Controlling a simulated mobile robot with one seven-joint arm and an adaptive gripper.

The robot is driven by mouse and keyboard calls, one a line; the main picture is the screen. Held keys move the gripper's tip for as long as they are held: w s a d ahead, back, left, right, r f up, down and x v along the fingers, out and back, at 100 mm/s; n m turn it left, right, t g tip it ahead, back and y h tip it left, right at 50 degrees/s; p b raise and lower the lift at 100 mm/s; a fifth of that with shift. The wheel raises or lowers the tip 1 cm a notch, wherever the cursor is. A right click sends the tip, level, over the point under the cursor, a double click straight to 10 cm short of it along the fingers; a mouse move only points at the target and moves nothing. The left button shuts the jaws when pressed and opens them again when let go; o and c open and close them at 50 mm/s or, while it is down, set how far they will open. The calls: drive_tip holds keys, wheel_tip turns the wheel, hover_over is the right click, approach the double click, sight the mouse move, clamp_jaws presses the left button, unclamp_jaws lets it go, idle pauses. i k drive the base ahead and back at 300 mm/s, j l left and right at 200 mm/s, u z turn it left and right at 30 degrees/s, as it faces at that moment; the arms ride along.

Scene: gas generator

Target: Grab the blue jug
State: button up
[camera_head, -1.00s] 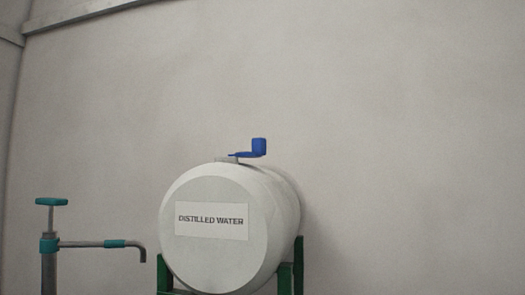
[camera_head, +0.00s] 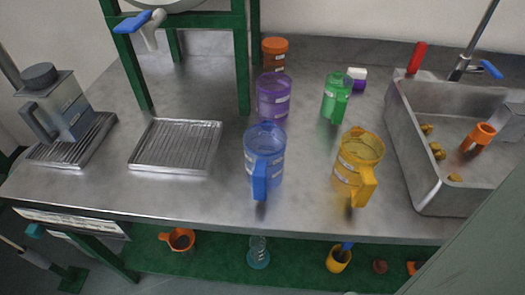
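The blue jug (camera_head: 266,150) stands upright near the middle of the metal counter (camera_head: 210,205). It is see-through, with pale labels on its side, and its solid blue handle (camera_head: 262,178) faces the front edge. Nothing touches the jug. My gripper is not in view.
A purple jug (camera_head: 272,97) stands behind it, a yellow jug (camera_head: 358,162) to its right and a green jug (camera_head: 336,98) behind right. A drip tray (camera_head: 176,147) lies left, below the green stand (camera_head: 241,60). A sink (camera_head: 425,195) is at right. A grey-green surface (camera_head: 485,250) fills the lower right corner.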

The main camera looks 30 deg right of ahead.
sight(265, 143)
drive_tip(key=k+z, duration=0.6)
drive_tip(key=z, duration=0.2)
drive_tip(key=k+l+z, duration=0.1)
drive_tip(key=k+z, duration=0.3)
drive_tip(key=i, duration=0.05)
